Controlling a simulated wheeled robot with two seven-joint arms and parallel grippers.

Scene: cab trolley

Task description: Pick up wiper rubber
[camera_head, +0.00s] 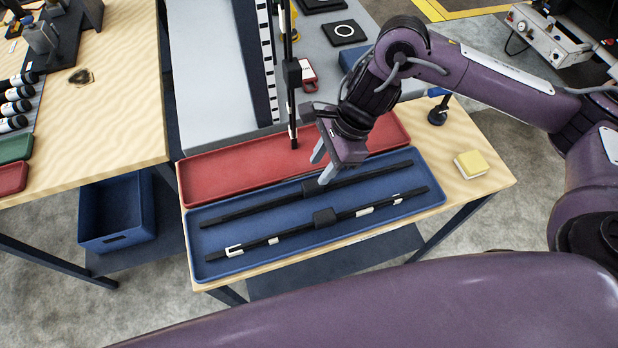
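Two long black wiper strips lie side by side in the blue tray (420,204). The far strip (256,204) is plain black with a dark block at its middle. The near strip (285,233) has white patches and a dark block at its middle. I cannot tell which strip the task calls the wiper rubber. My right gripper (319,171) is over the far strip near its middle block. Its grey fingers are apart and appear to have nothing between them. Whether the fingertips touch the strip cannot be told. My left gripper is not in view.
A red tray (215,172) lies behind the blue one. A black upright wiper arm (292,95) stands at the red tray. A yellow sponge (471,164) sits at the right of the wooden table. A blue bin (117,212) is under the left table.

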